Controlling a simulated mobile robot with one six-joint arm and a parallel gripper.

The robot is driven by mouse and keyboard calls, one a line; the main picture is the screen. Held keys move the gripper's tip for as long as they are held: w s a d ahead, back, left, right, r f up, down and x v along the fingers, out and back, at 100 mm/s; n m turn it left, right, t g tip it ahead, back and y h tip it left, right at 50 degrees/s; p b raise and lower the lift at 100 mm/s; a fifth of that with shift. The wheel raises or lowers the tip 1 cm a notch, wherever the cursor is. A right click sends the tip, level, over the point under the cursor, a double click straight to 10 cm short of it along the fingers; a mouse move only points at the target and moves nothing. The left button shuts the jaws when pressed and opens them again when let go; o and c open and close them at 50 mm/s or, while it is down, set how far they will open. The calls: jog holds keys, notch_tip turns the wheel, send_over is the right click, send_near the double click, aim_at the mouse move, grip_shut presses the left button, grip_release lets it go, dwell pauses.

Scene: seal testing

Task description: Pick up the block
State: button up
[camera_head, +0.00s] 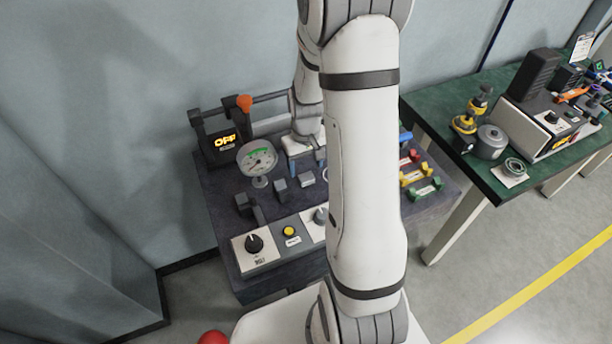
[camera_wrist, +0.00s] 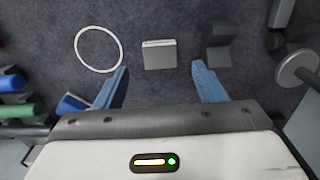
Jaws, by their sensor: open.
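A small grey block (camera_wrist: 159,56) with a pale top edge lies on the dark bench top, near the centre of the wrist view. It also shows in the head view (camera_head: 307,181). My gripper (camera_wrist: 160,88) is open, with its two blue fingers apart and nothing between them. The block lies just ahead of the gap, roughly centred between the fingers. In the head view, my gripper (camera_head: 305,160) hangs over the bench behind the blocks, partly hidden by my arm.
A darker notched block (camera_wrist: 219,45) lies right of the block, and a white ring (camera_wrist: 98,48) lies left of it. A gauge (camera_head: 257,158) stands near the blocks on the bench (camera_head: 225,205). Coloured pieces (camera_head: 417,176) are on the other side. A green table (camera_head: 450,100) stands at right.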

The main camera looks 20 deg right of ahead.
aim_at(306, 177)
jog(key=shift+s+f+p, duration=0.2)
jog(key=shift+f+p, duration=0.15)
jog(key=shift+f, duration=1.65)
jog(key=shift+c, duration=0.5)
jog(key=c, duration=1.1)
